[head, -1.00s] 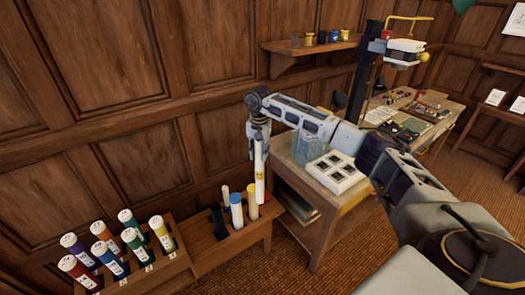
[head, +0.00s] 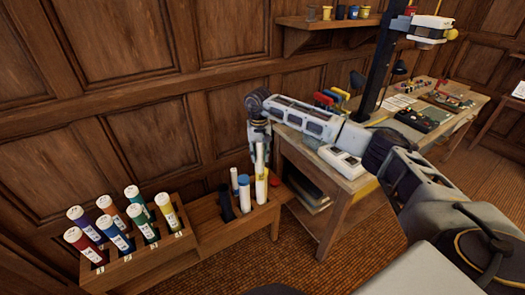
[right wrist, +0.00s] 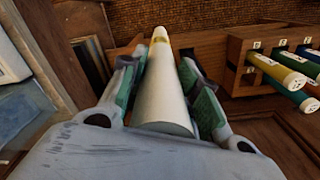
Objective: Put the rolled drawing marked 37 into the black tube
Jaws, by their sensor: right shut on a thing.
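My right gripper (head: 259,140) points down and is shut on a white rolled drawing (head: 259,158), held upright over the right end of the low wooden rack. In the right wrist view the roll (right wrist: 162,95) lies between the two green-padded fingers (right wrist: 163,88), with a yellow band near its far end; no number is legible. The black tube (head: 226,205) stands at the left of the rack's tubes, to the left of and lower than the held roll. My left gripper is out of view.
A wooden holder (head: 150,262) with several coloured tubes is at lower left. A wooden table (head: 340,200) stands right; the panelled wall is close behind.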

